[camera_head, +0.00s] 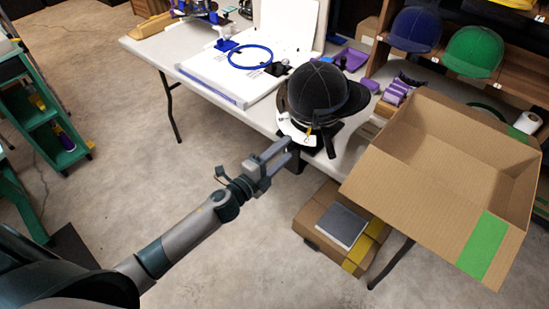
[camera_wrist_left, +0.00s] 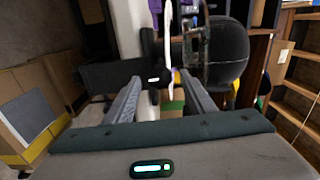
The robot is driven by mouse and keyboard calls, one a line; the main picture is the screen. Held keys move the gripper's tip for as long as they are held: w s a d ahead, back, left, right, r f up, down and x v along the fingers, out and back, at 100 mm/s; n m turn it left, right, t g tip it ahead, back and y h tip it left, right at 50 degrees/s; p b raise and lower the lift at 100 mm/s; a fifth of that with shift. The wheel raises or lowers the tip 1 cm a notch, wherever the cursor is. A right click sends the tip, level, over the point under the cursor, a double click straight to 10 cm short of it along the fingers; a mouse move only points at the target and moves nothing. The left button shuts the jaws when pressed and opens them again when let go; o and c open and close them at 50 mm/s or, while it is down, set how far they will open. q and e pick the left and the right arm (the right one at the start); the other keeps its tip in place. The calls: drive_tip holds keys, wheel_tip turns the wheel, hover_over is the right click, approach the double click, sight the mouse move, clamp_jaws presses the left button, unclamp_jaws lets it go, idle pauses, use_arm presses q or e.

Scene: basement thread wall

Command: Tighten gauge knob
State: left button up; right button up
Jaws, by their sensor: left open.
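A black cap (camera_head: 318,90) sits on a cap gauge, a white and black holder (camera_head: 296,128) at the table's front edge. A small dark part (camera_head: 296,162), possibly the gauge knob, shows below that edge. My left gripper (camera_head: 288,149) is open, its fingers pointing at the holder's underside. In the left wrist view, a black bracket (camera_wrist_left: 105,76) with a small rod reaches between my open fingers (camera_wrist_left: 160,82). The round black cap (camera_wrist_left: 228,50) is beyond the right finger. I cannot tell whether the fingers touch the knob. My right gripper is out of view.
The white table (camera_head: 190,68) carries a white board with a blue ring (camera_head: 250,56). A large open cardboard box (camera_head: 440,150) stands to the right. A smaller box (camera_head: 325,222) lies below the table edge. A green cart (camera_head: 45,120) stands at far left.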

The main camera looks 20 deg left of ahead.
use_arm(q)
drive_tip(key=shift+s+a, duration=0.15)
drive_tip(key=shift+s, duration=0.2)
drive_tip(key=b+v, duration=0.2)
drive_tip(key=v, duration=1.4)
drive_tip(key=shift+s, duration=0.25)
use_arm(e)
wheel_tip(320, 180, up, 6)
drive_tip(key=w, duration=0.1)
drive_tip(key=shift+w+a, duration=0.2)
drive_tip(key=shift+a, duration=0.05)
use_arm(q)
drive_tip(key=shift+r, duration=0.1)
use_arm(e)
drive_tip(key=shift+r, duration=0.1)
